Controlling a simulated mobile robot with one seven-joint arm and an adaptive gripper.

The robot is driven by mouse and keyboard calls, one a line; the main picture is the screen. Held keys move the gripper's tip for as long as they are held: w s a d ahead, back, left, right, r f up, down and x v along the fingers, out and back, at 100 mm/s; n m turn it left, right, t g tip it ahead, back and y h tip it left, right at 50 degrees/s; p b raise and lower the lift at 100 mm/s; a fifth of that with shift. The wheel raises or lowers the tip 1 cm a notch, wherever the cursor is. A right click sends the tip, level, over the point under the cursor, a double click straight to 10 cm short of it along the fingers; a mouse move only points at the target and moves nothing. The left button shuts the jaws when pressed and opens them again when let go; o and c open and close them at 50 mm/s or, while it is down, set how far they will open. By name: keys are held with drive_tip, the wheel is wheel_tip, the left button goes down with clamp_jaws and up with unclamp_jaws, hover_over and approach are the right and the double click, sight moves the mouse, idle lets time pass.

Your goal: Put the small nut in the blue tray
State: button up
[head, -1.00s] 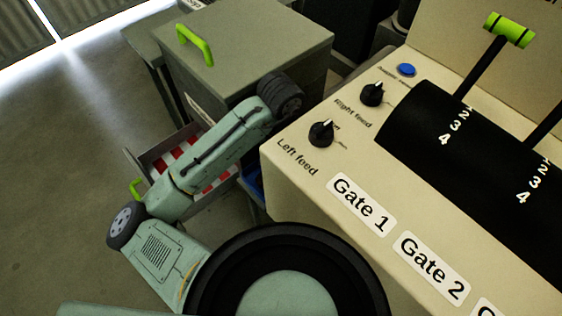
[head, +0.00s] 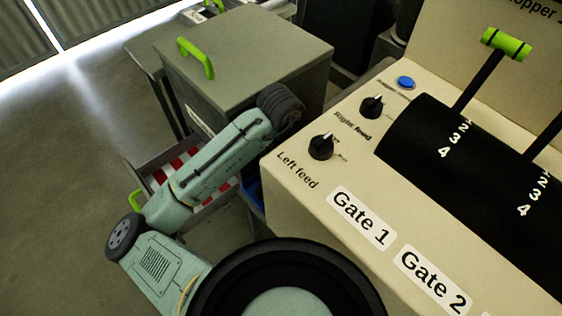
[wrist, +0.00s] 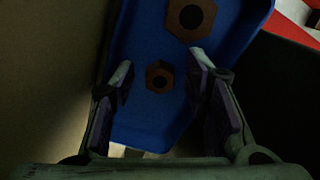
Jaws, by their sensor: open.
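The blue tray (wrist: 232,28) fills the middle of the wrist view, and a sliver of blue shows in the head view (head: 251,190) beside the cream panel. The small brown hexagonal nut (wrist: 159,68) shows against the tray's blue floor, between my fingers in the picture. A larger brown nut (wrist: 190,14) lies farther up the tray. My gripper (wrist: 160,77) is open, one finger on each side of the small nut with blue showing between. Whether the small nut rests on the floor is hard to tell. In the head view my arm hides the gripper.
The cream control panel (head: 285,205) with knobs and levers is close on the right.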

wheel_tip(320, 180, up, 12)
drive_tip(key=p, duration=0.1)
idle(0.5)
